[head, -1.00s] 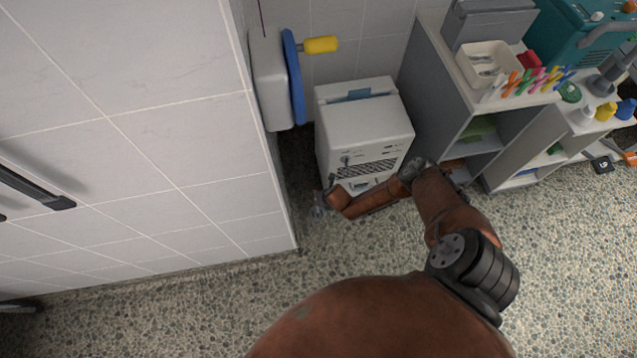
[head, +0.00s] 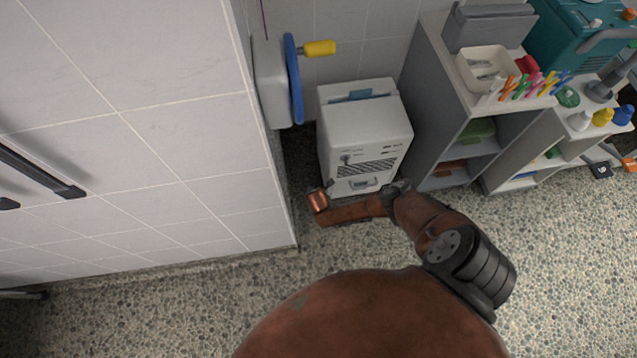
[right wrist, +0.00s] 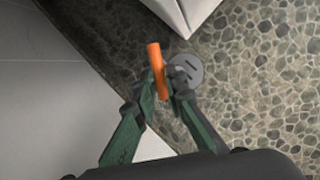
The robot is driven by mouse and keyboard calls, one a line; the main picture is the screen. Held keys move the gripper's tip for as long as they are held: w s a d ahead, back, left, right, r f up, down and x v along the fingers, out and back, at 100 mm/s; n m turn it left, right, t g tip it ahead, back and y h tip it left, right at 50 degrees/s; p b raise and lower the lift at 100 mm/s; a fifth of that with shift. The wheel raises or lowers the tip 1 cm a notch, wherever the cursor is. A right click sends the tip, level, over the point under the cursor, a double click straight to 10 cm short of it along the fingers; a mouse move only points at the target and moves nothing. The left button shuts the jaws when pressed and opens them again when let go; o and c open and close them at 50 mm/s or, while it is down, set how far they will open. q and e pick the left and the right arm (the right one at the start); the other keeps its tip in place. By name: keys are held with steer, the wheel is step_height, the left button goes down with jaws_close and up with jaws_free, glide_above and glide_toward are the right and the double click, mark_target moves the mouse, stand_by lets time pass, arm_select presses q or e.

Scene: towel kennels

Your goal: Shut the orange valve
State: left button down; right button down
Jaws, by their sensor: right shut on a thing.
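The orange valve handle (right wrist: 157,72) shows in the right wrist view as a straight bar, beside a grey round piece (right wrist: 186,70) low over the pebbled floor. My right gripper (right wrist: 161,82) has its dark green fingers on either side of the bar and is shut on it. In the head view, my brown right arm reaches down in front of the white cabinet, and its gripper and the valve are hidden there. My left gripper is in neither view.
A white cabinet machine (head: 365,125) stands by the tiled wall (head: 150,130), with a narrow dark gap between them. A blue disc with a yellow handle (head: 319,48) sticks out above. Grey shelves (head: 445,110) stand to the right. The pebbled floor (head: 570,270) is clear at lower right.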

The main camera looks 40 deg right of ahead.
steer(key=m, duration=0.2)
steer(key=shift+w+a+f+m+g+h, duration=0.1)
steer(key=shift+a+m+g+h, duration=0.1)
steer(key=shift+m+g+h, duration=0.15)
steer(key=shift+w+m+g+h, duration=0.1)
steer(key=shift+m+g+h, duration=0.2)
steer(key=shift+m, duration=0.55)
steer(key=shift+w+m+g+b, duration=0.1)
steer(key=shift+m+g+b, duration=0.2)
steer(key=shift+m, duration=0.2)
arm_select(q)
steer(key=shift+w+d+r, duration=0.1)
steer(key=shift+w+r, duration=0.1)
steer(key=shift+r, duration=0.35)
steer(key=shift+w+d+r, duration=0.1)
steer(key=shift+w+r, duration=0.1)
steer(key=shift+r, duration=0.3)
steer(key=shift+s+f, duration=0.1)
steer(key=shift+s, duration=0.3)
arm_select(e)
steer(key=c, duration=2)
jaws_free()
steer(key=shift+c, duration=0.2)
steer(key=shift+o, duration=0.4)
steer(key=shift+r, duration=0.45)
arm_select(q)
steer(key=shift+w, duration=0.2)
arm_select(e)
step_height(320, 180, up, 9)
steer(key=shift+r, duration=0.15)
